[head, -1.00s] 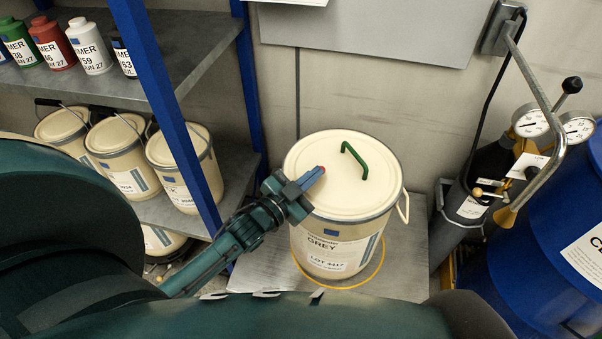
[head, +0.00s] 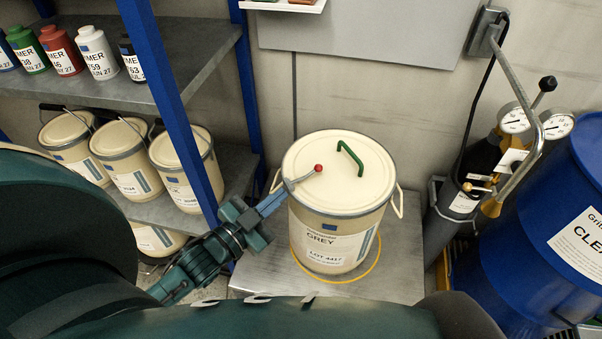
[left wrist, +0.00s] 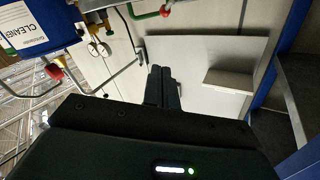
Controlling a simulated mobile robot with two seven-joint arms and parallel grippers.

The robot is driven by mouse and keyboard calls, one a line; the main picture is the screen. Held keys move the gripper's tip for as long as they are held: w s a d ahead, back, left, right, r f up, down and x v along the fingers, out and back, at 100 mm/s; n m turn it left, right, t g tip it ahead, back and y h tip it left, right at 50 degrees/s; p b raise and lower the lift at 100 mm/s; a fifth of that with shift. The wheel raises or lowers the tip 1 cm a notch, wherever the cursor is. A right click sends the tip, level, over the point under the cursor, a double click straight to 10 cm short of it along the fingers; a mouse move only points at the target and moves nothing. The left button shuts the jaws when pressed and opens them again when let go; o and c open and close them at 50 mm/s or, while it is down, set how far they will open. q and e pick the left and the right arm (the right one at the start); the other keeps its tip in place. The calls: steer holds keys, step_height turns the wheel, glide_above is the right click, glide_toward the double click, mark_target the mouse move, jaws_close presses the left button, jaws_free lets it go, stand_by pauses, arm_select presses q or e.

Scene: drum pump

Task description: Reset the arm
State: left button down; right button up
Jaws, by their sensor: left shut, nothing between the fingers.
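My left gripper (head: 272,203) is just left of the cream pail marked GREY (head: 338,245). Its fingers are shut and empty, pointing toward the pail's upper left edge. A thin lever with a red knob (head: 318,168) reaches over the pail's lid (head: 325,190) from the left edge. The knob shows apart from the fingers. A green handle (head: 351,157) stands up on the lid. In the left wrist view the shut fingers (left wrist: 162,88) point toward the grey wall panel (left wrist: 215,70). The right gripper is not in view.
The pail stands on a grey platform (head: 400,275). A blue shelf post (head: 172,110) and several cream pails are close on the left. A gas cylinder (head: 450,215) with gauges and a blue drum (head: 530,260) stand on the right.

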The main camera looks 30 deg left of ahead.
arm_select(q)
steer(key=shift+s, duration=0.1)
steer(key=s+d+f+n+g+y, duration=0.1)
steer(key=s+d+f+n+g, duration=0.3)
steer(key=s+d+f+g, duration=0.2)
steer(key=s+d+f, duration=0.2)
steer(key=d+f, duration=0.1)
steer(key=f, duration=0.1)
steer(key=shift+s+d+n+g+y, duration=0.15)
steer(key=shift+n+g+y, duration=0.15)
steer(key=shift+g, duration=0.1)
steer(key=shift+f, duration=0.1)
